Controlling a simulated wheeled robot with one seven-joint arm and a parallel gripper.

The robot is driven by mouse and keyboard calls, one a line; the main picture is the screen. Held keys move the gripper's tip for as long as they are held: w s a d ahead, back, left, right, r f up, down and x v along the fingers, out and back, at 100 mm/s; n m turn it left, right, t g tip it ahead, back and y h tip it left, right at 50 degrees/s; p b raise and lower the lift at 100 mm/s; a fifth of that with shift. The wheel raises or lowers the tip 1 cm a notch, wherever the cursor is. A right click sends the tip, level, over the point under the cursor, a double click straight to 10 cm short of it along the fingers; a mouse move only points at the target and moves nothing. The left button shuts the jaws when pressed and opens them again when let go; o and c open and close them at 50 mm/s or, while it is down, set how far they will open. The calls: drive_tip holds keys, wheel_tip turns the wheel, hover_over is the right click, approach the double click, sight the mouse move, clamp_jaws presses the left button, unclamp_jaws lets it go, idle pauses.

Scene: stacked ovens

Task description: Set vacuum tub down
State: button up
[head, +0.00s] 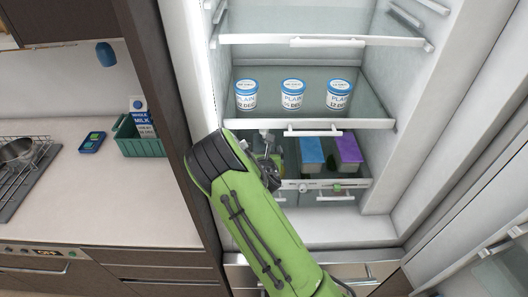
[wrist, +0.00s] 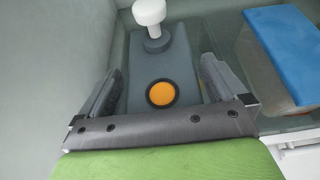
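The vacuum tub (wrist: 165,65) has a dark grey lid with an orange round button and a white knob at its far end. In the wrist view it stands upright at the left side of a fridge shelf. My gripper (wrist: 162,85) is over it, its two fingers apart, one on each side of the tub. A narrow gap shows at the left finger; contact at the right finger is hard to tell. In the head view my gripper (head: 270,172) is at the left of the lower fridge shelf and hides most of the tub.
Blue-lidded (head: 312,152) and purple-lidded (head: 347,151) containers stand to the right on the same shelf. Plain tubs (head: 292,95) stand on the shelf above (head: 316,126). The left fridge wall (wrist: 55,70) is close to my gripper. A counter (head: 105,190) is at left.

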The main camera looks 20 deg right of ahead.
drive_tip(key=shift+r, duration=0.25)
drive_tip(key=s+a+r+m+g+y, duration=0.1)
drive_tip(key=s+a+r+m+g, duration=0.1)
drive_tip(key=s+r+m, duration=0.4)
drive_tip(key=s+a+r+m+g+y, duration=0.2)
drive_tip(key=s+a+r+m, duration=0.3)
drive_tip(key=s+m, duration=1)
drive_tip(key=s+a+r+m+g+y+b, duration=0.1)
drive_tip(key=s+r+m, duration=0.6)
drive_tip(key=s, duration=0.8)
drive_tip(key=a+m+g+y, duration=0.1)
drive_tip(key=a+m+g, duration=0.1)
drive_tip(key=a+m, duration=0.1)
drive_tip(key=shift+s, duration=0.35)
drive_tip(key=shift+r, duration=0.1)
